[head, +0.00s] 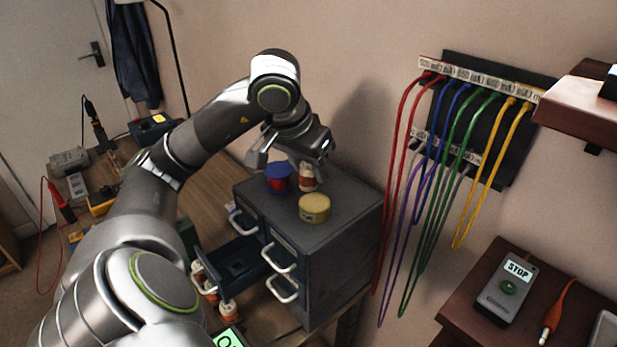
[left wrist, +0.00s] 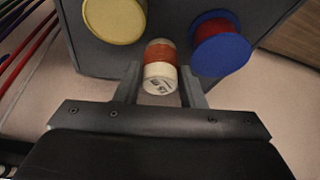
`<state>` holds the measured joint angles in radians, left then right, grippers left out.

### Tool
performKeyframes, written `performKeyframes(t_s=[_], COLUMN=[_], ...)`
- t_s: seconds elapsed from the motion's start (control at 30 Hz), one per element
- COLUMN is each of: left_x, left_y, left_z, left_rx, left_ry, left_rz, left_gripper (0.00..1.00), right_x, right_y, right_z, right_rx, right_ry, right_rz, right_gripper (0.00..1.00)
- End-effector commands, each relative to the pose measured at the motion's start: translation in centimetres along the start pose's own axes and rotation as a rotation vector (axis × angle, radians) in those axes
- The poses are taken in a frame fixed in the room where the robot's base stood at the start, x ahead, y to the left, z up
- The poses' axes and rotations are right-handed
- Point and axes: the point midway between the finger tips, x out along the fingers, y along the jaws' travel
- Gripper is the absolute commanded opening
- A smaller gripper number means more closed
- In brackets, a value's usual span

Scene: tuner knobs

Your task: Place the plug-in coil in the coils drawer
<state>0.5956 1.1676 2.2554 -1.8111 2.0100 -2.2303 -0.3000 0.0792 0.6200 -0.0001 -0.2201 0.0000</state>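The plug-in coil (head: 307,178), orange-brown and cream, stands on top of the dark drawer cabinet (head: 345,205). In the left wrist view the coil (left wrist: 160,66) lies between my finger tips, its pale end with dark marks facing the camera. My left gripper (head: 290,160) is open above the cabinet top, fingers on either side of the coil; I cannot tell if one touches it. A drawer (head: 237,264) on the cabinet's left side is pulled out; its label is not readable. My right gripper is out of view.
A blue-and-red spool (head: 278,178) and a yellow round tin (head: 314,208) stand close to the coil. More orange-and-cream coils (head: 228,311) are beside the open drawer. Coloured cables (head: 430,190) hang on the wall to the right. A shelf holds a STOP device (head: 507,290).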

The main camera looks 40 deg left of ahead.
Motion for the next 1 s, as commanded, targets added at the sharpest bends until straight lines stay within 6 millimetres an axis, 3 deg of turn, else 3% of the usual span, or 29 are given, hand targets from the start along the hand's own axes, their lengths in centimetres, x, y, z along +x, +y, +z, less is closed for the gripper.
performKeyframes(t_s=[0.17, 0.43, 0.77, 1.0], left_x=[0.0, 0.0, -0.4, -2.3], left_y=[0.0, 0.0, 0.0, 0.0], left_z=[0.0, 0.0, -0.2, -1.0], left_rx=[0.0, 0.0, 0.0, 0.0], left_ry=[0.0, 0.001, 0.0, 0.001], left_rz=[0.0, 0.0, 0.0, 0.0], left_gripper=[0.36, 0.04, 0.03, 0.03], right_x=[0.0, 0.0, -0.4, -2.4], right_y=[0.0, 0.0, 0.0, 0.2], right_z=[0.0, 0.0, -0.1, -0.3], right_rx=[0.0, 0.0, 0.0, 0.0], right_ry=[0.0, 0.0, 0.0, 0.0], right_rz=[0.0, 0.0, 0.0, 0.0], right_gripper=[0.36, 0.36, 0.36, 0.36])
